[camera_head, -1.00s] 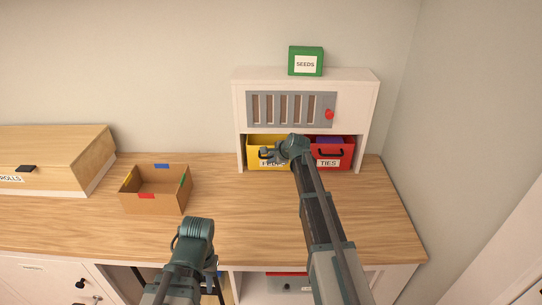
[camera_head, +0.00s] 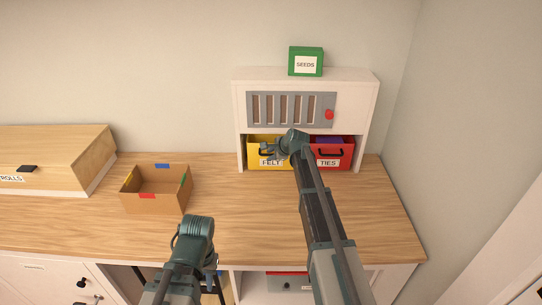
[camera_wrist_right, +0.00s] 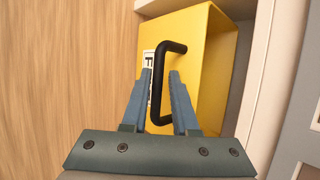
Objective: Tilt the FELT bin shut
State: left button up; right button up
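The yellow FELT bin (camera_head: 256,152) sits in the left bay of the white cabinet, with its label and part of its open top showing. In the right wrist view its yellow body (camera_wrist_right: 212,75) leans out past the cabinet's edge. Its black handle (camera_wrist_right: 157,85) stands between the fingers of my right gripper (camera_wrist_right: 160,80), which are apart with gaps beside the bar. My right gripper (camera_head: 270,151) covers part of the bin front in the head view. My left gripper (camera_head: 212,276) is low over the counter's front edge; its fingers are too small to read.
The red TIES bin (camera_head: 333,154) is right beside the FELT bin. A red knob (camera_head: 329,114) is on the grey slotted panel above. A cardboard box (camera_head: 155,202) and a wooden ROLLS box (camera_head: 50,155) stand left on the counter. The green SEEDS box (camera_head: 306,61) is on top.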

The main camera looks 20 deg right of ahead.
jog(key=shift+s+r, duration=0.1)
jog(key=shift+s, duration=0.05)
jog(key=p+v, duration=0.9)
jog(key=v, duration=0.4)
jog(key=shift+s+r+p, duration=0.15)
jog(key=shift+r+p, duration=0.05)
jog(key=shift+p, duration=0.2)
jog(key=shift+f, duration=0.1)
